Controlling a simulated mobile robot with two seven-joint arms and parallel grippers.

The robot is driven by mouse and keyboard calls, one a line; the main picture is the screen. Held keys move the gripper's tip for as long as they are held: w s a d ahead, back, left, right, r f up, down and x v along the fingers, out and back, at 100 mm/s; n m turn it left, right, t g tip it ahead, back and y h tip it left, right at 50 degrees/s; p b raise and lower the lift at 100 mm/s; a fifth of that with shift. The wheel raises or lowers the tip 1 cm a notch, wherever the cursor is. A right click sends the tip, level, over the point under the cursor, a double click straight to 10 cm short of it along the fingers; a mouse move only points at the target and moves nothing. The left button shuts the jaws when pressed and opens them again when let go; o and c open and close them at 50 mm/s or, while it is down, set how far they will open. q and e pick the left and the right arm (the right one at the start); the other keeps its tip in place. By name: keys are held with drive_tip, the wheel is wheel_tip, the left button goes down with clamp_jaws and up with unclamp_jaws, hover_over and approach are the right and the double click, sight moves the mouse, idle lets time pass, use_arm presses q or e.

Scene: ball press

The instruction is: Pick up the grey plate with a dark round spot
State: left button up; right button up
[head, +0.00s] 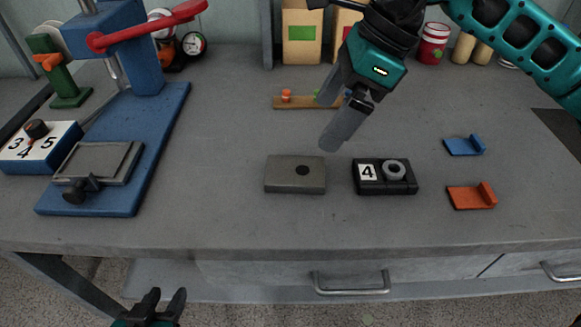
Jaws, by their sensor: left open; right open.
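The grey plate (283,176) with a dark round spot lies flat on the bench top, left of a black block marked 4. My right gripper (328,122) reaches in from the upper right. It is open and empty, with its fingers above and behind the plate's right side, apart from it. My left gripper (164,296) is at the bottom left, in front of the bench and below its edge. It is open and empty, with its two dark fingertips pointing up.
A blue press (160,122) with a red lever stands at the left, beside a numbered dial box (38,148). The black block (400,176) marked 4 sits close right of the plate. Blue (463,146) and orange (470,196) brackets lie farther right. A wooden strip (292,102) lies behind.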

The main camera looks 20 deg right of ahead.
drive_tip(key=f, duration=0.1)
drive_tip(key=b, duration=0.1)
approach(295, 170)
drive_tip(key=shift+w+a+f+h, duration=0.1)
drive_tip(key=shift+a+f+h, duration=0.05)
drive_tip(key=shift+f, duration=0.45)
drive_tip(key=shift+a+f+h, duration=0.15)
drive_tip(key=shift+f, duration=0.5)
drive_tip(key=shift+a+b+x, duration=0.15)
drive_tip(key=shift+b+x, duration=0.2)
drive_tip(key=shift+x, duration=1.1)
drive_tip(key=shift+a+b+x, duration=0.2)
drive_tip(key=shift+b+x, duration=0.1)
drive_tip(key=shift+x, duration=1.2)
drive_tip(key=shift+r, duration=0.15)
drive_tip(key=shift+c, duration=0.5)
drive_tip(key=c, duration=1.2)
drive_tip(key=shift+c, duration=0.2)
drive_tip(key=shift+r, duration=0.1)
